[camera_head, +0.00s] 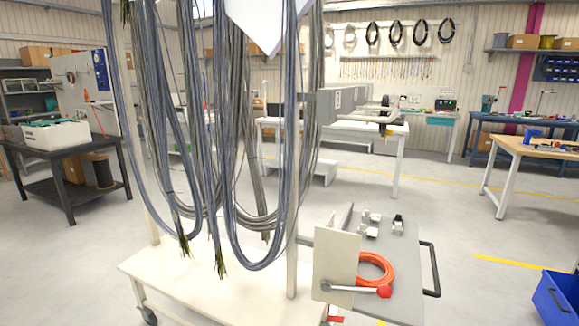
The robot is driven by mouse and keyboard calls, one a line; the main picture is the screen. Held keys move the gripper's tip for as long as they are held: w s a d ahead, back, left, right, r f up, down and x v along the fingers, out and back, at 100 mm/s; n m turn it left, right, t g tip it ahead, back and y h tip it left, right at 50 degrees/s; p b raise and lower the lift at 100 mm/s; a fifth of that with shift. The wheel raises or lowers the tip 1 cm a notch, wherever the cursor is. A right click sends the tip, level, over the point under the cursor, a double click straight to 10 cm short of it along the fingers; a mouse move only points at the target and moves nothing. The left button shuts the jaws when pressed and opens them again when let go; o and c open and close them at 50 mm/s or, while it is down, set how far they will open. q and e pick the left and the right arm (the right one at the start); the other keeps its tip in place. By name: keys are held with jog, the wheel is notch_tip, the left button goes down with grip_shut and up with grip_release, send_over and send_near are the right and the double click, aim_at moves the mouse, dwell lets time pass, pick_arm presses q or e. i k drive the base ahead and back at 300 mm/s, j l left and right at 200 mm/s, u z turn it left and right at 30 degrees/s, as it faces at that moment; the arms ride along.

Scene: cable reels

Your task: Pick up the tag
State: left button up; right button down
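A white flat sheet (262,18) with a pointed lower corner hangs at the top centre, in front of the cables. Its upper part is cut off by the picture edge. It may be the tag, but I see no writing on it and cannot tell for sure. Neither of my grippers is in view.
Long grey cable bundles (205,130) hang from a white wheeled rack (215,285). To the right, a grey cart (402,290) carries an orange cable coil (375,270), a red-knobbed lever (384,291) and small grey parts (370,224). A blue crate (558,298) stands at the lower right.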

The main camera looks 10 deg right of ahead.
aim_at(375, 216)
jog(key=i+l+z, duration=0.1)
jog(key=l+z, duration=0.15)
jog(key=z, duration=0.15)
jog(key=i+l+z, duration=0.1)
jog(key=z, duration=0.25)
jog(key=i+l+z, duration=0.15)
jog(key=l+z, duration=0.25)
jog(key=i+z, duration=0.15)
jog(key=z, duration=0.25)
jog(key=i+l+z, duration=0.65)
jog(key=z, duration=0.2)
jog(key=i+l+z, duration=0.1)
jog(key=i+z, duration=0.3)
